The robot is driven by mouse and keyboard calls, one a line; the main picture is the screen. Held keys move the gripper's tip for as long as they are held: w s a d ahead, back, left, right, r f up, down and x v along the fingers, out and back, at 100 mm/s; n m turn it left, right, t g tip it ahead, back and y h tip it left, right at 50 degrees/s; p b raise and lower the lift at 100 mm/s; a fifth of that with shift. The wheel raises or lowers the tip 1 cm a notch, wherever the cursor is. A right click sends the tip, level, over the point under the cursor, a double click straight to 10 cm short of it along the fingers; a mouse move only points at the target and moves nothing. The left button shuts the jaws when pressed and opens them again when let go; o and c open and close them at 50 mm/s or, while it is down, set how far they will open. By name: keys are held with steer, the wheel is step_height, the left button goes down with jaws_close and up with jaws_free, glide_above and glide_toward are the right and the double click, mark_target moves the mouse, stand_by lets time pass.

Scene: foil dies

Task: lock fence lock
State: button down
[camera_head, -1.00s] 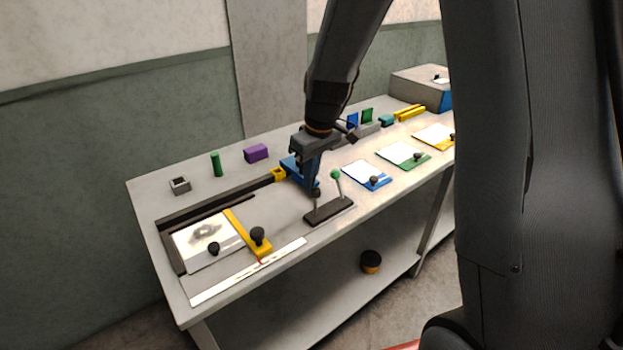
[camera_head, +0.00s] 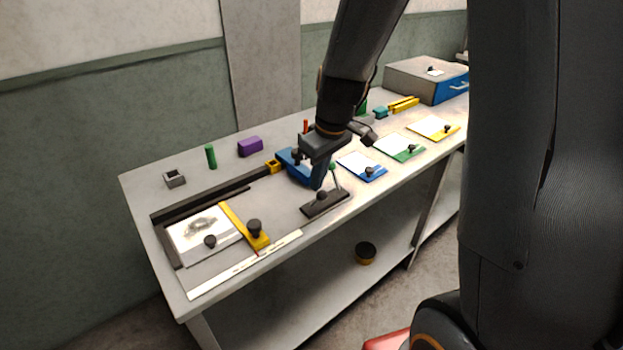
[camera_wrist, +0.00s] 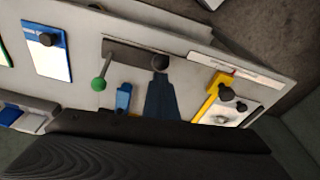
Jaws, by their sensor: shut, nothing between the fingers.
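A dark base (camera_head: 337,203) at the table's front edge carries a green-ball lever (camera_head: 332,167), standing up, and a black knob (camera_head: 321,195) lying low over the base. Both show in the wrist view, the green ball (camera_wrist: 98,84) and the black knob (camera_wrist: 160,62). My gripper (camera_head: 317,187) is shut and empty, its tip just above or against the black knob; I cannot tell whether they touch. The yellow fence (camera_head: 236,220) with a black knob (camera_head: 254,228) lies to the left, beside a plate with a grey patch (camera_head: 190,236).
A blue block (camera_head: 288,158) stands behind my gripper. Blue (camera_head: 376,177), green (camera_head: 414,154) and yellow (camera_head: 446,134) plates line the right side. A purple block (camera_head: 250,146), a green cylinder (camera_head: 211,157) and a small grey box (camera_head: 175,179) stand at the back left.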

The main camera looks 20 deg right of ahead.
steer(key=shift+s+d+f, duration=0.1)
steer(key=shift+s+f, duration=0.3)
steer(key=shift+s, duration=0.25)
steer(key=shift+s+d+f, duration=0.1)
steer(key=shift+s+f, duration=0.25)
steer(key=shift+s, duration=0.25)
steer(key=shift+w+r, duration=0.15)
steer(key=shift+r, duration=0.1)
steer(key=w+r+p, duration=0.3)
steer(key=w+r, duration=0.1)
steer(key=s+d+r+b, duration=0.2)
steer(key=s+r+b, duration=0.1)
steer(key=s, duration=0.4)
steer(key=shift+s+r, duration=0.3)
steer(key=shift+r, duration=0.25)
